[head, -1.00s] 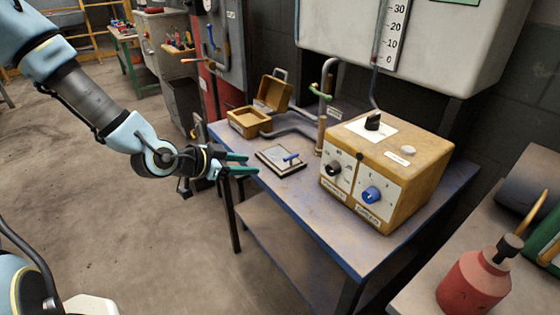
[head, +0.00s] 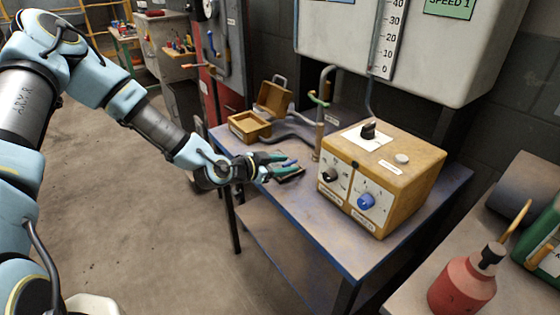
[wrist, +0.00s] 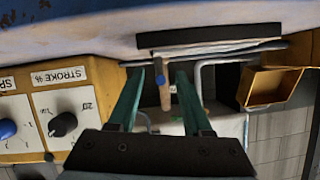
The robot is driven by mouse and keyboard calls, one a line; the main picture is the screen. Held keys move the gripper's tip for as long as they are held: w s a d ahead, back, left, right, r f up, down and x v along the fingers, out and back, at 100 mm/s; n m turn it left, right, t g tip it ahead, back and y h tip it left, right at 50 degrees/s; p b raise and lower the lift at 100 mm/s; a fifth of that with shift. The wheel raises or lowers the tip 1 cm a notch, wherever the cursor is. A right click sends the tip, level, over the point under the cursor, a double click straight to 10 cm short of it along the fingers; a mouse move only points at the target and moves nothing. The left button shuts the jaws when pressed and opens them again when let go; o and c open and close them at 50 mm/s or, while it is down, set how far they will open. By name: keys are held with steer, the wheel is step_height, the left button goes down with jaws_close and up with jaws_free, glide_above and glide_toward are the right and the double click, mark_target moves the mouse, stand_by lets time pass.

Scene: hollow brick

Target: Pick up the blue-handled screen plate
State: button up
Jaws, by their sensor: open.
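The screen plate (head: 292,178) is a dark-framed plate with a blue handle (head: 290,162), lying near the back left of the blue-edged bench. My gripper (head: 275,164) is open with green fingers, just over the plate, and hides much of it. In the wrist view, which looks upside down, the plate (wrist: 210,38) shows edge-on above the fingertips. The blue handle (wrist: 159,80) shows end-on between the two fingers of my gripper (wrist: 158,75). I cannot tell whether the fingers touch the handle.
A yellow control box (head: 410,170) with knobs stands right of the plate. A post with a pipe (head: 319,135) stands close behind it. An open yellow box (head: 246,127) sits at the back left. The bench front (head: 310,215) is clear.

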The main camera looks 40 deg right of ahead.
steer(key=shift+d+f, duration=0.25)
steer(key=shift+d, duration=0.3)
jaws_close()
steer(key=shift+w, duration=0.1)
stand_by(0.9)
